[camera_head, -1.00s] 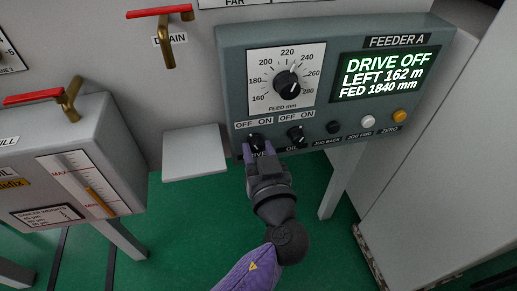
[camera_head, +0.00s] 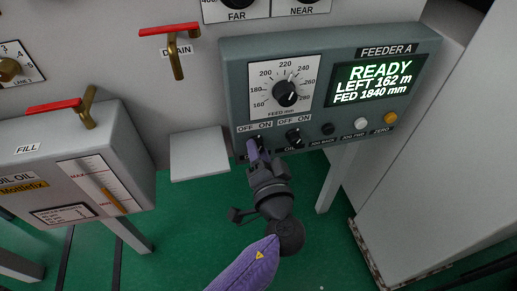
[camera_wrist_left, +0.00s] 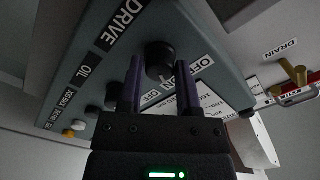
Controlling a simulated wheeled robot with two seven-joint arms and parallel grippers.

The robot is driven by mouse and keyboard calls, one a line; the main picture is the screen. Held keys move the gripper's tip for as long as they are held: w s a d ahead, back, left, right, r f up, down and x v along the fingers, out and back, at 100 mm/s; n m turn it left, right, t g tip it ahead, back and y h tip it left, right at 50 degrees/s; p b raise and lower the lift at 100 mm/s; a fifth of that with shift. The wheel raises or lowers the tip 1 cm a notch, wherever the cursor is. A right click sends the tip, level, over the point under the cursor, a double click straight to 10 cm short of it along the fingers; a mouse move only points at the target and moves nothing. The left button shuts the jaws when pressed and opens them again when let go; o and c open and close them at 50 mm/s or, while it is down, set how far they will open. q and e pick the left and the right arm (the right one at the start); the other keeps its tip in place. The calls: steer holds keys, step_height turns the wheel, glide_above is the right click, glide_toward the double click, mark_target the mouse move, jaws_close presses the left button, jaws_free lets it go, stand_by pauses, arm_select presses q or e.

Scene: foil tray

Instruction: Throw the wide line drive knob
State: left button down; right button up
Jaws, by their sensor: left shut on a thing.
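The black drive knob (camera_wrist_left: 160,56), beside the DRIVE label, is on the grey-green FEEDER A panel (camera_head: 400,122). It sits between my left gripper's two purple fingers in the left wrist view. In the head view my left gripper (camera_head: 257,151) is shut on this knob under its OFF ON label (camera_head: 254,127) and mostly hides it. The panel's screen (camera_head: 375,80) reads READY, LEFT 162 m, FED 1840 mm. My right gripper is not in view.
The OIL knob (camera_head: 294,138) is close to the right of my gripper, then the small jog and zero buttons (camera_head: 361,124). The feed dial (camera_head: 285,92) is above. An oil box (camera_head: 90,165) with a red-handled tap stands left.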

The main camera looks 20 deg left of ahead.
arm_select(q)
steer(key=shift+r+m, duration=0.1)
steer(key=shift+m, duration=0.5)
steer(key=shift+c, duration=1.5)
jaws_free()
